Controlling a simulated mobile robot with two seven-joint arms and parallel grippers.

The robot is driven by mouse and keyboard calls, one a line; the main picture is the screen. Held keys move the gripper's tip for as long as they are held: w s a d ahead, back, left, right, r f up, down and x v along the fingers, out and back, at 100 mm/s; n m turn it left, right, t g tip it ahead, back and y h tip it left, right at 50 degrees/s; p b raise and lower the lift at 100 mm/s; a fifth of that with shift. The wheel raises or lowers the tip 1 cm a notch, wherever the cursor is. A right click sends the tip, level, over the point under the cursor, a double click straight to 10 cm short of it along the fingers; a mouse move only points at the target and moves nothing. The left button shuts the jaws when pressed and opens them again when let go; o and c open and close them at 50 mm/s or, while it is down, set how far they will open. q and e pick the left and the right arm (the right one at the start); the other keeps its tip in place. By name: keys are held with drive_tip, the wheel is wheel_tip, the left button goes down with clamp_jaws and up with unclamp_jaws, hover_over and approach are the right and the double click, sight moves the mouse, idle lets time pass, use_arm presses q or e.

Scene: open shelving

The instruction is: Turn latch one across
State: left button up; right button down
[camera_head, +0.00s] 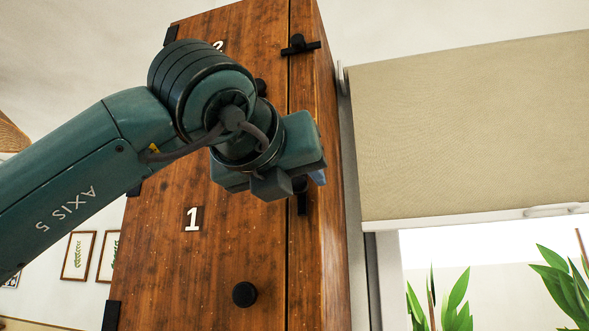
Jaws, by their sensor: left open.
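The tall wooden cabinet has a lower door (215,265) marked with a white 1 and an upper door marked 2. Latch one (303,205) is a black piece at the right edge of door 1. Its visible lower part points down, upright along the edge; the rest is hidden behind my gripper. My left gripper (297,182) is open at latch one, with its fingers on either side of the latch's upper part. I cannot tell whether they touch it. My right gripper is not in view.
Latch two (300,46) lies across the edge of door 2, higher up. A round black knob (244,294) sits low on door 1. A window with a beige blind (465,125) and green plants (455,305) are to the right. Framed pictures (78,256) hang at the left.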

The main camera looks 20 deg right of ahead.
use_arm(q)
drive_tip(key=shift+w+d, duration=0.2)
drive_tip(key=shift+w, duration=0.05)
drive_tip(key=shift+c, duration=0.5)
clamp_jaws()
